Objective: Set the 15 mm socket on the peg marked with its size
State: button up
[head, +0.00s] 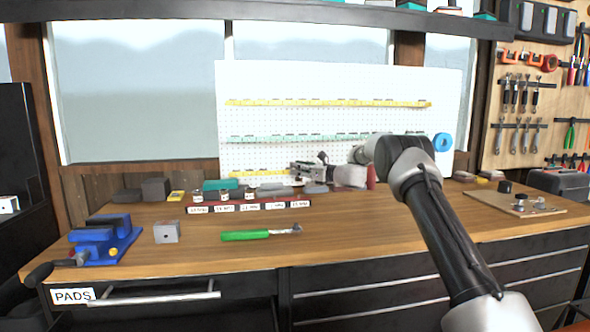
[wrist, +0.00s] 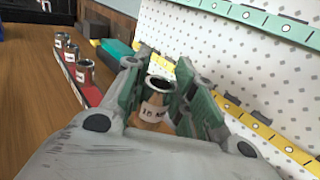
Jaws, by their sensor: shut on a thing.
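The 15 mm socket (wrist: 155,106) is a metal cylinder with a dark open top and a white label reading "15 M", its end cut off. My gripper (wrist: 158,98) is shut on it, green pads on both sides, in the wrist view. In the head view my gripper (head: 302,170) is above the back of the bench, over the right part of the dark red peg rail (head: 290,205). The rail has several white size labels along its front, too small to read surely. Three sockets stand on its left part: left (head: 197,197), middle (head: 224,195) and right (head: 249,193).
A white pegboard (head: 340,125) with yellow and green strips stands close behind my gripper. A green-handled ratchet (head: 245,235), a grey block (head: 166,232) and a blue vise (head: 100,240) sit in front and left. A board with small parts (head: 515,205) lies right.

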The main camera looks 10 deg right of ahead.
aim_at(299, 179)
jog(key=shift+a, duration=0.1)
jog(key=shift+f, duration=2.3)
jog(key=shift+f, duration=1.4)
jog(key=o, duration=1.1)
jog(key=shift+f, duration=0.1)
jog(key=v, duration=1.2)
